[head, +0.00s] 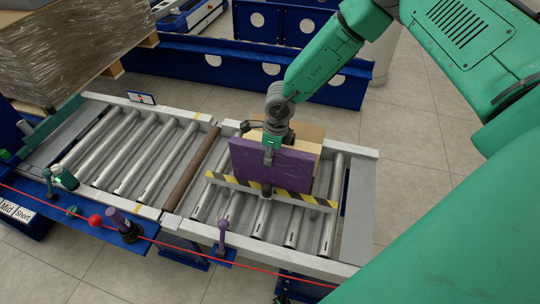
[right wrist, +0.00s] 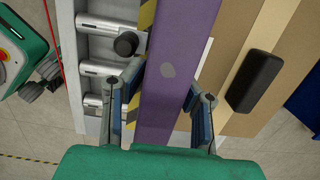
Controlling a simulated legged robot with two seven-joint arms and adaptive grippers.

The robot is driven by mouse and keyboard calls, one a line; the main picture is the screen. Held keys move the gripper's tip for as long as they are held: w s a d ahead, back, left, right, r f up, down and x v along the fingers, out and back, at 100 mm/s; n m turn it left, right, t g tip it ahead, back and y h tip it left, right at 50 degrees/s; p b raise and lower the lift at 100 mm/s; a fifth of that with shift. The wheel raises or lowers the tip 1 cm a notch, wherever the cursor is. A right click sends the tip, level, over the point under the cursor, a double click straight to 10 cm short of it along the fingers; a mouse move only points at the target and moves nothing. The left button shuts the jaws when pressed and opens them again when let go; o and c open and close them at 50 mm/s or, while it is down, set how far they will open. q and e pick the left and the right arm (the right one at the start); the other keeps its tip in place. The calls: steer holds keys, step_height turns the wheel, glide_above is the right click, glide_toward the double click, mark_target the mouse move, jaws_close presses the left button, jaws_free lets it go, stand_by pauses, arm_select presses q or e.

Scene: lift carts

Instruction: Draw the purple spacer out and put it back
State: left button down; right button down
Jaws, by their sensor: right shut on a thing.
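The purple spacer (head: 275,168) is a flat upright panel. It stands over the right roller section, between a black-and-yellow striped bar (head: 268,193) in front and a cardboard box (head: 308,136) behind. Its lower edge is hidden by the bar, so I cannot tell whether it touches the rollers. My right gripper (head: 268,153) comes down from above and is shut on its top edge. In the right wrist view the spacer (right wrist: 176,88) runs between the two fingers of the gripper (right wrist: 163,92). My left gripper does not show.
A roller conveyor (head: 150,207) extends left, with a brown roller (head: 197,168) at the joint. A purple-handled lever (head: 222,232), a red knob (head: 95,221) and a purple-topped post (head: 122,222) line the front. A wrapped pallet load (head: 75,45) stands back left.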

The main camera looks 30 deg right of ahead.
steer(key=shift+w+r+p, duration=0.15)
steer(key=shift+r+p, duration=3.05)
steer(key=shift+r, duration=0.9)
steer(key=shift+f, duration=0.1)
